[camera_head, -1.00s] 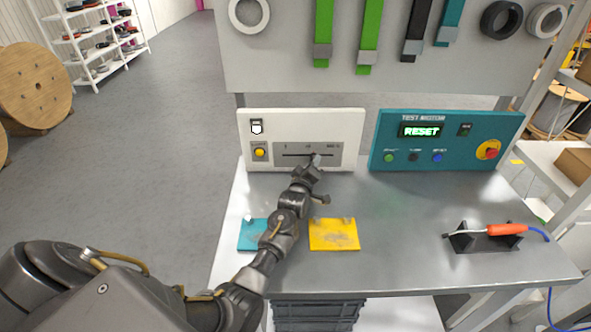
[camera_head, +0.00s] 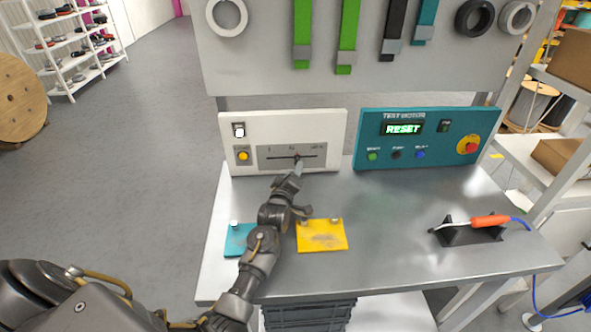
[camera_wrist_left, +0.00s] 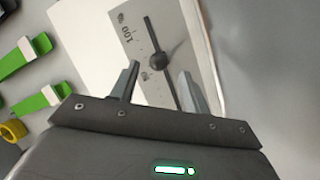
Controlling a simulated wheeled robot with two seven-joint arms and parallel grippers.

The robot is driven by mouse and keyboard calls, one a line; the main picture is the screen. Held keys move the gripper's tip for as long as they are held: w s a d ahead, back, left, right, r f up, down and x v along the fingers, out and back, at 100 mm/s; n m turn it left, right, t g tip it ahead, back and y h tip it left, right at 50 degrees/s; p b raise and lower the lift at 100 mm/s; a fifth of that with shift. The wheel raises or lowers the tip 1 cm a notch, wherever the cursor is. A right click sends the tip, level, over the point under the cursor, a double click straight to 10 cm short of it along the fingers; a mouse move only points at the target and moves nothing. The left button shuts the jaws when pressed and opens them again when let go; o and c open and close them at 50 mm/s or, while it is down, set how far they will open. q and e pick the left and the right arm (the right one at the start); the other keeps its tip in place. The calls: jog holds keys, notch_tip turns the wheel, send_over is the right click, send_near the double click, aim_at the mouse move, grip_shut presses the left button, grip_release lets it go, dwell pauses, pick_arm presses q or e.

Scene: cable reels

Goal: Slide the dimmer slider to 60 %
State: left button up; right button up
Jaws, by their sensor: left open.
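The white control panel (camera_head: 240,165) stands at the back left of the bench. Its dimmer slider has a dark slot running left to right, and the small dark knob (camera_head: 297,156) sits a little right of the slot's middle mark. In the left wrist view the round knob (camera_wrist_left: 157,60) is on the slot, with the 100 mark toward the upper left. My left gripper (camera_head: 298,169) is open just in front of the slider. In the left wrist view its fingers (camera_wrist_left: 159,74) are either side of the knob's line but short of it, holding nothing. My right gripper is not in view.
A yellow button (camera_head: 243,156) and a white switch (camera_head: 239,131) are on the same panel. A teal test-motor panel (camera_head: 365,160) reading RESET stands to the right. A yellow plate (camera_head: 321,236) and a teal plate (camera_head: 238,239) lie near my arm. An orange-handled tool (camera_head: 490,221) rests in a stand.

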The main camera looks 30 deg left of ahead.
pick_arm(q)
jog(key=shift+b+v, duration=0.35)
jog(key=shift+v, duration=1.6)
